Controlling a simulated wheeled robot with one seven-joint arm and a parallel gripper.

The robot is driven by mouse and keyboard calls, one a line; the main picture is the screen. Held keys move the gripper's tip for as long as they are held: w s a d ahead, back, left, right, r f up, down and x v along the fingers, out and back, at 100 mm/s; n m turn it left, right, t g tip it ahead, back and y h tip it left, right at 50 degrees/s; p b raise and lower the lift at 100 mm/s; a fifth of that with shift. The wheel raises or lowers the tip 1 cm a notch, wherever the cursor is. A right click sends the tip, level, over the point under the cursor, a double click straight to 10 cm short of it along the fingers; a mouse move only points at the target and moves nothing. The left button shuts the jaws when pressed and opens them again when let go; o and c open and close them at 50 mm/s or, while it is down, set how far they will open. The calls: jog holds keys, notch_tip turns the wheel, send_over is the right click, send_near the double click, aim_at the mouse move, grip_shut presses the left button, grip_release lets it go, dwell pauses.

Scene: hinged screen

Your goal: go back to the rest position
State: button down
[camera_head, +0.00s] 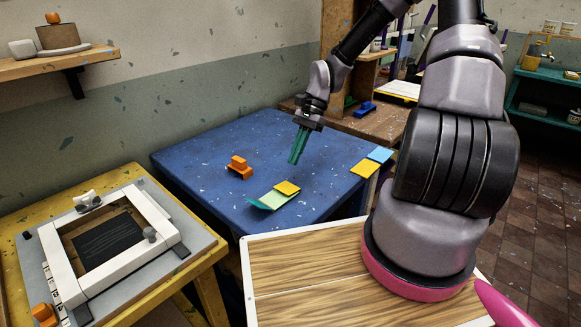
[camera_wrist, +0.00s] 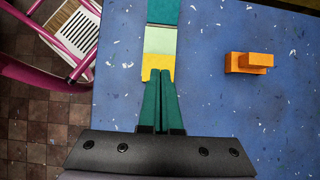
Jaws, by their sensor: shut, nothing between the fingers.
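My gripper (camera_head: 296,158) has teal fingers and hangs above the blue table (camera_head: 222,150), tilted down. In the wrist view my gripper (camera_wrist: 165,74) has its two fingers together, with nothing held. Below it on the table lies a strip of cards in teal, pale green and yellow; the yellow card (camera_head: 287,188) is at the end nearest the fingers. In the wrist view the pale green card (camera_wrist: 160,40) lies just beyond the fingertips, and the fingers partly cover the yellow one.
An orange block piece (camera_head: 239,168) sits on the blue table. Yellow and light-blue cards (camera_head: 371,162) lie at its right edge. A hinged white frame (camera_head: 105,240) stands on the yellow table at left. A wooden-topped board (camera_head: 310,268) is in front. A shelf (camera_head: 60,64) hangs on the wall.

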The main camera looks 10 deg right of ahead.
jog(key=shift+r, duration=0.2)
jog(key=shift+d, duration=0.1)
jog(key=s+d+r+n+t+h, duration=0.1)
jog(key=d+r+n+t+h, duration=0.15)
jog(key=r, duration=0.55)
jog(key=s+d+r+n+t+h, duration=0.15)
jog(key=d+r, duration=0.25)
jog(key=r, duration=0.5)
jog(key=s+r+n+t, duration=0.1)
jog(key=s+r+t, duration=0.2)
jog(key=s+r, duration=0.2)
jog(key=s+r+n+t, duration=0.1)
jog(key=s+r+t, duration=0.3)
jog(key=r, duration=0.7)
jog(key=shift+s+d+n, duration=0.3)
jog(key=shift+s+d, duration=0.15)
jog(key=shift+s, duration=0.45)
